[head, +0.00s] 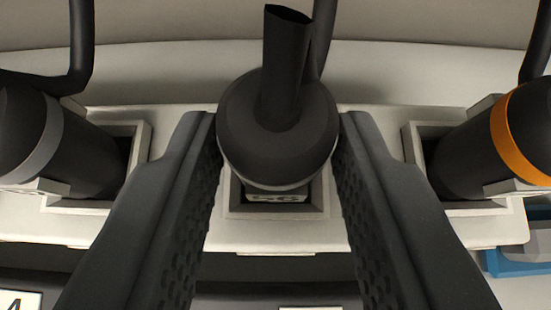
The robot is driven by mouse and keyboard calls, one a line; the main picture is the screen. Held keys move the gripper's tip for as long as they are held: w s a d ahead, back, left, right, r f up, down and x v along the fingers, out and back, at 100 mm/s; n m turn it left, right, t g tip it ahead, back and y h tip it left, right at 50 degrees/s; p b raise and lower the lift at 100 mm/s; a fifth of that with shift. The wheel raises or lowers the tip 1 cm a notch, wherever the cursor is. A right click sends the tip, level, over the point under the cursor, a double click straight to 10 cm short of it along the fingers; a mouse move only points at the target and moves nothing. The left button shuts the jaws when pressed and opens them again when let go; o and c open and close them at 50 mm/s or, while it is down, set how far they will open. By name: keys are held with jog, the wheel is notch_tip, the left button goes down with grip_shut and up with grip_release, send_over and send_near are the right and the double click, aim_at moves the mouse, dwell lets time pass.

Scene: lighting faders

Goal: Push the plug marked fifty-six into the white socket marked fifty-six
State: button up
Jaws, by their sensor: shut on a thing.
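My gripper (277,135) has one ridged finger on each side of a dark, round plug (275,115) and is shut on it. A black cable stub rises from the top of the plug. A pale band shows along its lower edge. A square, light-grey frame (275,229) surrounds the plug's lower part. A small plate marked 56 (277,198) shows just below the plug inside the frame; I cannot tell whether it is on the plug or the frame. No other white socket marked fifty-six is identifiable.
A dark plug with a grey band (40,140) leans in a frame at left. Another with an orange band (500,140) leans in a frame at right. Their cables rise beside them. A blue part (515,264) is at lower right; a partly cut-off label (18,303) is at lower left.

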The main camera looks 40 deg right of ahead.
jog(key=o, duration=1.1)
jog(key=shift+f, duration=0.2)
jog(key=shift+o, duration=0.2)
jog(key=shift+r, duration=0.1)
jog(key=shift+v, duration=0.8)
jog(key=shift+s+a+r, duration=0.25)
jog(key=shift+s+r, duration=0.15)
jog(key=shift+s, duration=0.1)
jog(key=s+a+r+n+t+y+p, duration=0.2)
jog(key=s+r, duration=1.1)
jog(key=r, duration=0.1)
jog(key=s+a+r+n+t+y+p, duration=0.2)
jog(key=s+a+r, duration=0.1)
jog(key=s+r, duration=1)
jog(key=s+a+r+n+t+y+p, duration=0.2)
jog(key=s+r+n, duration=0.1)
jog(key=s+r, duration=1.1)
jog(key=shift+a+r+y, duration=0.3)
jog(key=shift+a+r, duration=0.1)
jog(key=shift+r, duration=0.15)
